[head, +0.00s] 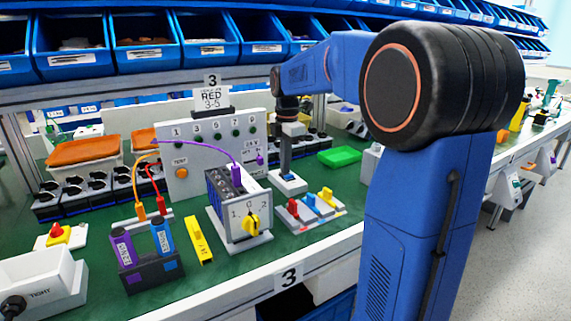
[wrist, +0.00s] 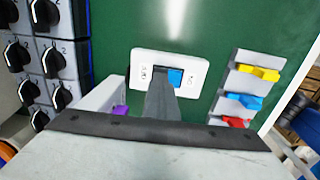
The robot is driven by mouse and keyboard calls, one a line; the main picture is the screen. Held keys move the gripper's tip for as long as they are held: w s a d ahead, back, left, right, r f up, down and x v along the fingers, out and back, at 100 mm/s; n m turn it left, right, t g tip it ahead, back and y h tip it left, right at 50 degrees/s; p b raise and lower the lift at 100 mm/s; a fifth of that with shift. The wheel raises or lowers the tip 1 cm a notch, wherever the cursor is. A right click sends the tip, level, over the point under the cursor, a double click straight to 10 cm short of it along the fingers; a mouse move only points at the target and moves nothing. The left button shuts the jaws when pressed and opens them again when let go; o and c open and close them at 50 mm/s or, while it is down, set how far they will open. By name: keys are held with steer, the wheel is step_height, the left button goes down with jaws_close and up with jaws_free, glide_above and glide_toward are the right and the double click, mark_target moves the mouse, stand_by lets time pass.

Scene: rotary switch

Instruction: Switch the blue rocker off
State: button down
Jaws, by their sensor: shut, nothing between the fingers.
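The blue rocker (wrist: 175,77) is set in a white plate (wrist: 143,62) with markings at both ends, on the green bench top. My gripper (wrist: 160,88) is shut and empty, pointing down at the plate, with its tip beside or over the rocker's left part. The finger hides part of the rocker and plate, and I cannot tell whether it touches. In the head view my gripper (head: 287,168) stands over the white plate (head: 290,184), between the grey box and the green block. The rocker itself is not clear there.
A block with red, blue and yellow levers (head: 310,208) is close in front of the plate. A grey box with a yellow rotary knob (head: 251,224) stands left. An upright panel (head: 205,158) with a purple cable is behind. A green block (head: 339,156) lies back right.

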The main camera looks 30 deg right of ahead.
steer(key=shift+s+f, duration=0.25)
steer(key=shift+f, duration=0.05)
steer(key=shift+s, duration=0.6)
steer(key=shift+r, duration=0.1)
